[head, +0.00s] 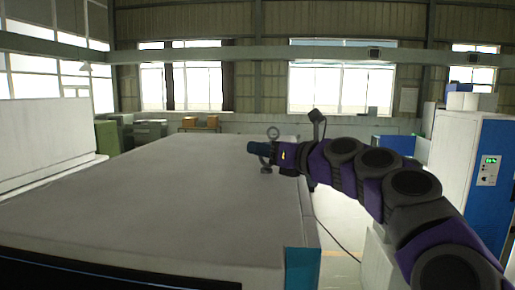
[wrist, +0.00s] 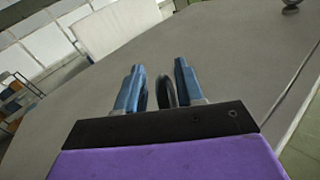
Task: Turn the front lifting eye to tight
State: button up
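The front lifting eye (head: 266,170) is a dark ring on the big grey slab, partly hidden behind my gripper in the head view. In the wrist view its ring (wrist: 166,91) stands nearly edge-on between my two blue fingers. My gripper (head: 253,148) reaches in from the right, its fingers on either side of the ring. In the wrist view my gripper (wrist: 160,85) looks open, with a narrow gap at the left finger; contact on the right is unclear. A second lifting eye (head: 273,133) stands farther back and shows at the wrist view's top right (wrist: 291,5). Threads are hidden.
The flat grey slab (head: 130,200) is otherwise clear around the eyes. A white block (head: 45,135) stands at the left. A blue and white cabinet (head: 485,165) stands at the right. Floor and a dark cable (head: 340,240) lie beyond the slab's right edge.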

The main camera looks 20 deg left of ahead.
jog(key=shift+w+d+r, duration=0.1)
jog(key=shift+d+r, duration=0.05)
jog(key=shift+d, duration=0.5)
jog(key=shift+d+r, duration=0.15)
jog(key=shift+d, duration=0.45)
jog(key=a, duration=0.3)
jog(key=shift+f, duration=0.25)
jog(key=shift+c, duration=1.4)
jog(key=shift+a, duration=0.2)
jog(key=shift+c, duration=0.8)
jog(key=shift+w+f, duration=0.1)
jog(key=shift+w, duration=0.05)
jog(key=shift+c, duration=0.8)
jog(key=shift+d, duration=0.2)
grip_shut()
jog(key=shift+d, duration=0.25)
